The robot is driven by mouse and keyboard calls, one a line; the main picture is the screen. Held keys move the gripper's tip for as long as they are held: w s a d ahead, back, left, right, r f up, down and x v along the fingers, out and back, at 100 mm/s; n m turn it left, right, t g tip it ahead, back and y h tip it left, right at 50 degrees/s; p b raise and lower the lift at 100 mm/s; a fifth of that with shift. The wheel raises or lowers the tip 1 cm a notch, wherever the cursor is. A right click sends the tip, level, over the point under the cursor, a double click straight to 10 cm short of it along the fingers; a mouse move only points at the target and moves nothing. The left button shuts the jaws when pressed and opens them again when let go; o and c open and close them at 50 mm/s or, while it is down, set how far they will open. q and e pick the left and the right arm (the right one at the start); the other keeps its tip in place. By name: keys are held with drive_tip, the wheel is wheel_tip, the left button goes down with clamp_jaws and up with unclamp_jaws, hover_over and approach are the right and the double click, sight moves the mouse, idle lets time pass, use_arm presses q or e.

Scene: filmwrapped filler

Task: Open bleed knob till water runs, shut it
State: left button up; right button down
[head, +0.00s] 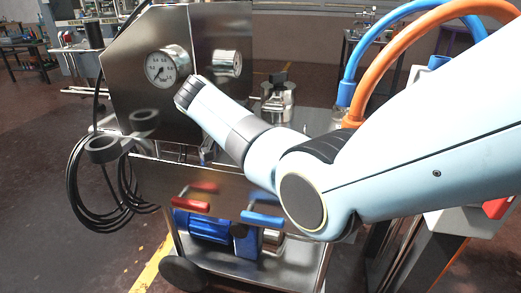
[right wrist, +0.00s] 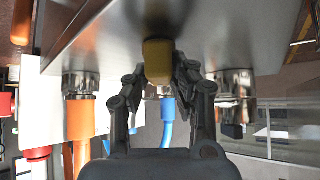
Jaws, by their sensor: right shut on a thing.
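In the right wrist view, my right gripper (right wrist: 160,82) is shut on a yellow-olive knob (right wrist: 158,55), with one finger on each side of it. The knob sits against a shiny metal surface. In the head view, my right arm reaches in from the right across the steel cart (head: 150,175), and its gripper and the knob are hidden. A round white pressure gauge (head: 160,68) is on the cart's upright steel panel, its numbers too small to read surely. I see no running water in either view. My left gripper is not in view.
Red (head: 190,204) and blue (head: 262,219) lever handles stick out from the cart's front. A grey bracket (head: 102,149) with black cable coils hangs at its left. Blue (head: 375,35) and orange (head: 388,55) hoses arch behind my arm. Floor at far left is clear.

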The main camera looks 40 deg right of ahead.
drive_tip(key=shift+f+m+g+b, duration=0.1)
drive_tip(key=shift+m+g+b, duration=0.2)
drive_tip(key=shift+g, duration=0.1)
drive_tip(key=c, duration=1.2)
unclamp_jaws()
drive_tip(key=shift+o, duration=0.2)
drive_tip(key=v, duration=1.2)
